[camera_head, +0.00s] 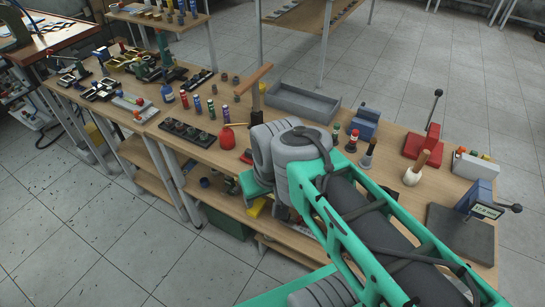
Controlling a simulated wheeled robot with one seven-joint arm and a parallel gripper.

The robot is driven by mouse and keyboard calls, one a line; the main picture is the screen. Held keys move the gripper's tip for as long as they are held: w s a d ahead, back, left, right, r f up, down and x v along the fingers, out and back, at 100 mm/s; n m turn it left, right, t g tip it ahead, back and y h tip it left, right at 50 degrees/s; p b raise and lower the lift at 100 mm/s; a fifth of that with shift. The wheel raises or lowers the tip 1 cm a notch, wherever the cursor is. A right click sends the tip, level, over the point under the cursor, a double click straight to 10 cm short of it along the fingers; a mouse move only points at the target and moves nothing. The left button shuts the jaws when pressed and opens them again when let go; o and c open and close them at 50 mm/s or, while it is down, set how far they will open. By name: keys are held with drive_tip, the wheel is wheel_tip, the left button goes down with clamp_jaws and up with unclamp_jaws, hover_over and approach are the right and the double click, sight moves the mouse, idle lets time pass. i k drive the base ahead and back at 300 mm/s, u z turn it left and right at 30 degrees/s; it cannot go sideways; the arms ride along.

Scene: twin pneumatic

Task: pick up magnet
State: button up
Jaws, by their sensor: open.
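I cannot pick out the magnet with certainty among the many small items on the long wooden workbench (228,162). Small red, green and dark upright pieces stand on the bench just beyond my arm, and one red-and-dark piece (352,142) is among them. My green and grey arm reaches over the bench from the lower right and covers part of its middle. The jaws of my gripper do not show; they are hidden behind the arm or outside the picture.
A grey tray (303,104) lies at the bench's far edge. A red can (227,138) and black rack (188,133) are left of my arm. The floor at left is clear.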

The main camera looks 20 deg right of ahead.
sight(246, 158)
drive_tip(key=k, duration=0.35)
drive_tip(key=u, duration=0.8)
drive_tip(key=i, duration=0.75)
drive_tip(key=u, duration=0.75)
